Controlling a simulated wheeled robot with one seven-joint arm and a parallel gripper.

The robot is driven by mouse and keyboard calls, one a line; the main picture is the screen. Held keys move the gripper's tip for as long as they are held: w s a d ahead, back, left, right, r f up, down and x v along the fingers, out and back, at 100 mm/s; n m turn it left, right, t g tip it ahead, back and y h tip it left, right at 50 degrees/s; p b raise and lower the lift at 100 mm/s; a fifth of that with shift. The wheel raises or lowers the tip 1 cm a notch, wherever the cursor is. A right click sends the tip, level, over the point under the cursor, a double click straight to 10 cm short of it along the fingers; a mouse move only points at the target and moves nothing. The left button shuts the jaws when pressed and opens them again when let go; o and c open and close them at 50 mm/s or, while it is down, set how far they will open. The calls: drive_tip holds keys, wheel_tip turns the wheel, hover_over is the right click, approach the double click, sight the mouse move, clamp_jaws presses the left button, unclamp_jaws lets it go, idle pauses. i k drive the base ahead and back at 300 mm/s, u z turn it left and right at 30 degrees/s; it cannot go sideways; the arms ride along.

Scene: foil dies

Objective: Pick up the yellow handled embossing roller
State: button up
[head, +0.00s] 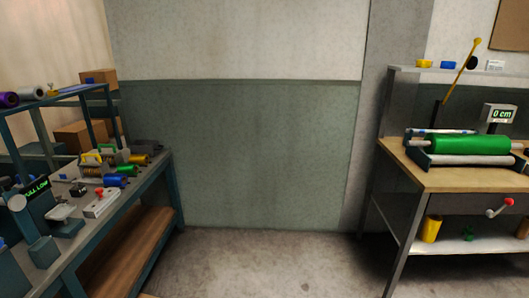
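A small item with a yellow arched handle (91,158), which looks like the yellow handled embossing roller, stands toward the far part of the left workbench (85,240). A ribbed brownish part shows below the handle, but it is too small to make out well. A similar item with a green handle (106,148) is just behind it, to the right. My gripper is not in view.
Green (127,170), blue (115,181) and gold (140,158) rolls lie close by, at the bench's right edge. A right table (460,179) holds a large green roll (471,144). The floor (270,262) between is clear.

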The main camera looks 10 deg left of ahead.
sight(93, 165)
drive_tip(key=u, duration=0.05)
drive_tip(key=i, duration=1.15)
drive_tip(key=u, duration=0.45)
drive_tip(key=i, duration=1.15)
drive_tip(key=u, duration=0.95)
drive_tip(key=i, duration=1)
drive_tip(key=u, duration=0.95)
drive_tip(key=i, duration=0.65)
drive_tip(key=u, duration=0.3)
